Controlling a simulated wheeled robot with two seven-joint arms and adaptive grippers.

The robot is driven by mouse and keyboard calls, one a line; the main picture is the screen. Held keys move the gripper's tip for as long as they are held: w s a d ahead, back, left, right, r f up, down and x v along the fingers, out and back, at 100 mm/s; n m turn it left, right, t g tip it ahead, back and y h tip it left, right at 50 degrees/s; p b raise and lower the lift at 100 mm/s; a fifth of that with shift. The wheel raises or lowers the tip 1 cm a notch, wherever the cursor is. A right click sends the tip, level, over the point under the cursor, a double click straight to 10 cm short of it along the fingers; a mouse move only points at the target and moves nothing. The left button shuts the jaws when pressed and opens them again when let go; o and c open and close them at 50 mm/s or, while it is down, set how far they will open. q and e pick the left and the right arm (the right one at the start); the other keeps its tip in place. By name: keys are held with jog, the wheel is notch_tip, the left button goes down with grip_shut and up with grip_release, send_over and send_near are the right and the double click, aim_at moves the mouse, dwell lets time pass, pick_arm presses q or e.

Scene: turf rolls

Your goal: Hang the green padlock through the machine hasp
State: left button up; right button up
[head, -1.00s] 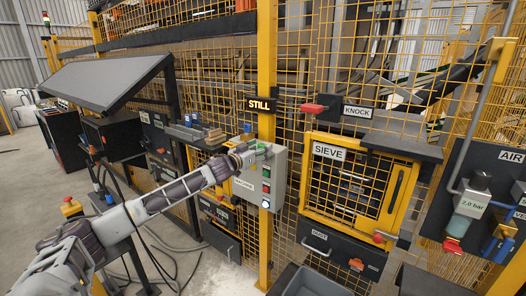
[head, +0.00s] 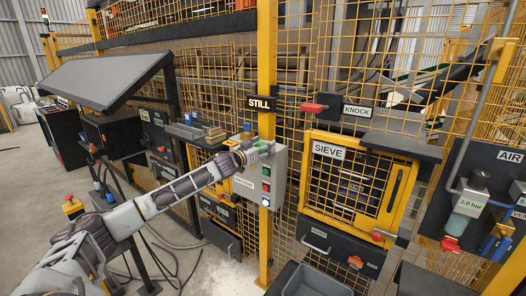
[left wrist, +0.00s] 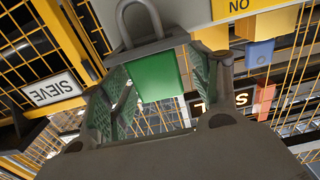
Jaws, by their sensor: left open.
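The green padlock (left wrist: 158,76) shows between the fingers of my left gripper (left wrist: 166,58) in the left wrist view. The gripper is open, with a finger on either side of the green body. A grey shackle (left wrist: 140,14) loops beyond the body, beside a grey surface. I cannot tell whether it passes through the hasp, which I cannot make out clearly. In the head view my left gripper (head: 255,152) is at the top of the grey control box (head: 278,175), and only a small patch of green shows there. My right gripper is not in view.
A yellow post (head: 266,70) with a STILL sign (head: 260,104) stands right by the control box. Yellow mesh fencing and the SIEVE door (head: 352,190) are to the right. A grey bin (head: 311,281) stands at the bottom.

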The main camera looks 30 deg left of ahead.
pick_arm(q)
jog(key=c, duration=1.2)
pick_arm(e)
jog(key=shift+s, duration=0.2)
pick_arm(q)
jog(key=shift+o, duration=0.2)
jog(key=shift+r, duration=0.15)
notch_tip(320, 180, up, 8)
jog(key=shift+r+p, duration=0.2)
jog(key=shift+p, duration=0.5)
jog(key=shift+r, duration=0.7)
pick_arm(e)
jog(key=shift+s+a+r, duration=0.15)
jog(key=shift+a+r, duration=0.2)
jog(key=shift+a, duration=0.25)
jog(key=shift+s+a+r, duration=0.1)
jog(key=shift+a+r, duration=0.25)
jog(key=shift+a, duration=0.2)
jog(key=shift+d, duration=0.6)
pick_arm(q)
jog(key=shift+f, duration=0.1)
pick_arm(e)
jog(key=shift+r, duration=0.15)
